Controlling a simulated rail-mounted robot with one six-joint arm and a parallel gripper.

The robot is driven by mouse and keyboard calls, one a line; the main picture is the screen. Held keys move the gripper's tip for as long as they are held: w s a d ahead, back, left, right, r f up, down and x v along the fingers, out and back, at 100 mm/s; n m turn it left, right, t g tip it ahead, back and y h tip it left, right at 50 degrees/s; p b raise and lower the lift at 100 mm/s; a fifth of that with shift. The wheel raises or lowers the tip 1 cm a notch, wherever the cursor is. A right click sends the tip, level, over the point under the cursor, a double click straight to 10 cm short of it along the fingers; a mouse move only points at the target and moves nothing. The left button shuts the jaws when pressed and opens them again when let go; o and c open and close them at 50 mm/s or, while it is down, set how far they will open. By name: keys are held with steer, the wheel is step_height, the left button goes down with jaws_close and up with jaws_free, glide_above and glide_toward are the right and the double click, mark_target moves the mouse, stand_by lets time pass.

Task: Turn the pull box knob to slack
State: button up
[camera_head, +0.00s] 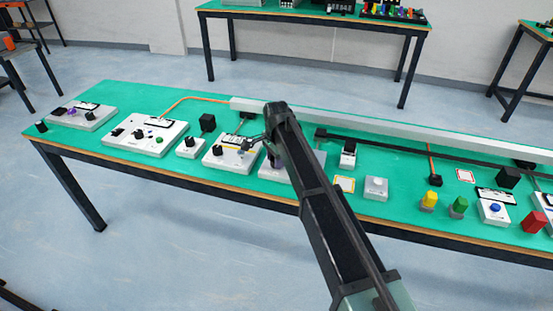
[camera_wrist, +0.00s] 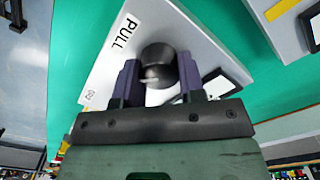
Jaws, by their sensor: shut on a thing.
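The pull box (camera_wrist: 110,65) is a white box with the label PULL near one edge, in the wrist view. Its dark round knob (camera_wrist: 157,56) stands between the two purple-grey fingers of my gripper (camera_wrist: 159,70), which are shut on it. A light pointer mark shows on the knob's near side. A small symbol (camera_wrist: 90,95) is on the box's left corner; I cannot tell its meaning. In the head view, the pull box (camera_head: 311,163) is partly hidden behind my arm, and my gripper (camera_head: 276,159) is over it. The knob is hidden there.
A white box with a yellow strip (camera_head: 233,148) stands close to the left. A white block (camera_head: 376,188) and yellow (camera_head: 429,200) and green (camera_head: 458,207) buttons stand to the right. A long pale rail (camera_head: 400,131) runs behind. Green table (camera_head: 350,215) shows between the boxes.

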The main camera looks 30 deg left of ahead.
steer(key=n, duration=0.7)
steer(key=shift+a, duration=0.15)
steer(key=n, duration=0.6)
steer(key=shift+a, duration=0.1)
steer(key=n, duration=0.6)
steer(key=shift+s+n, duration=0.1)
steer(key=shift+n, duration=0.2)
steer(key=n, duration=0.6)
steer(key=shift+s+n, duration=0.1)
steer(key=shift+n, duration=0.2)
steer(key=o, duration=0.9)
steer(key=shift+r, duration=0.1)
